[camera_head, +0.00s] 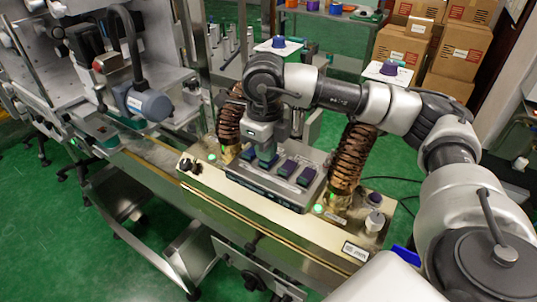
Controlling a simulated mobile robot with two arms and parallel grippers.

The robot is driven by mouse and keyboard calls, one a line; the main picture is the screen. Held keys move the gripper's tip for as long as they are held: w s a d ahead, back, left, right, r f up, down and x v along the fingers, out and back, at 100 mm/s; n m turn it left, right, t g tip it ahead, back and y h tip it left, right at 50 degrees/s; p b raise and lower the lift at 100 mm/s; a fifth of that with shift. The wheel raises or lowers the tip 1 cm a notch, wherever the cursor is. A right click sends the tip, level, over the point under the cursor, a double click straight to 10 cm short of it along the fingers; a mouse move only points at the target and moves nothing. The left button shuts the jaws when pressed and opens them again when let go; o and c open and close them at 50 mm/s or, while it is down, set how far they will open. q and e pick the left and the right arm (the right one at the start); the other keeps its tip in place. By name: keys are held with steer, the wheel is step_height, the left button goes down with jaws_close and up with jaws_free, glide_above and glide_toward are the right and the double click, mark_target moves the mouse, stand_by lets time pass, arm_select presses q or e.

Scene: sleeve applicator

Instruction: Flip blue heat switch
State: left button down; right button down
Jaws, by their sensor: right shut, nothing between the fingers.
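The grey switch panel (254,184) sits on top of the brass-coloured machine cabinet, between two coiled copper hoses. A row of dark rocker switches with teal and purplish faces is on it. Two of them, a middle switch (287,168) and the right-hand switch (306,176), show clearly; those further left are partly hidden by my gripper. I cannot tell which is the blue heat switch. My right gripper (266,158) points down over the left-middle part of the row, shut and empty, at or just above a switch; contact cannot be made out. My left gripper is not in view.
The right copper hose (352,160) stands beside the panel, under my forearm. The left copper hose (229,125) is close to my gripper. A knob (374,222) is on the cabinet's right end. Cardboard boxes (402,46) are stacked behind. Green floor lies around.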

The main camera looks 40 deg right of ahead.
steer(key=shift+w+r+p, duration=0.2)
steer(key=shift+r+p, duration=0.2)
steer(key=shift+r, duration=0.55)
steer(key=shift+s+r+p, duration=0.2)
steer(key=shift+r+p, duration=0.4)
steer(key=shift+r, duration=0.6)
steer(key=shift+w+r+p, duration=0.15)
steer(key=shift+r+p, duration=0.25)
steer(key=shift+r, duration=0.25)
